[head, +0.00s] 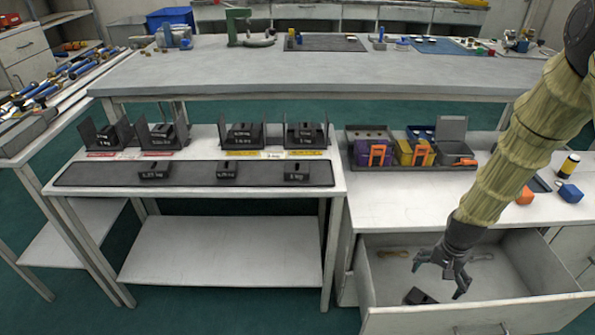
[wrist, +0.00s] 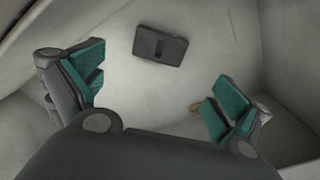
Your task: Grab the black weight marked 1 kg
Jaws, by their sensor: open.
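A black block-shaped weight (head: 418,296) lies on the floor of the open drawer. No marking on it is readable. In the wrist view the black block (wrist: 160,46) shows a dark slot, beyond and between my fingertips. My gripper (head: 441,275) is open and empty, pointing down over the drawer, apart from the block; its teal finger pads show in the wrist view (wrist: 160,88). Other black weights stand on the left table: one on the mat (head: 297,175) appears marked 1 kg, and one in the leftmost holder (head: 107,138) also seems to read 1 kg.
The drawer (head: 530,309) has raised walls around my gripper. A tan wrench-like item (head: 393,253) lies towards its back. More weights stand on the dark mat (head: 75,176) and in holders. A tray (head: 350,160) with orange and yellow items stands on the right bench.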

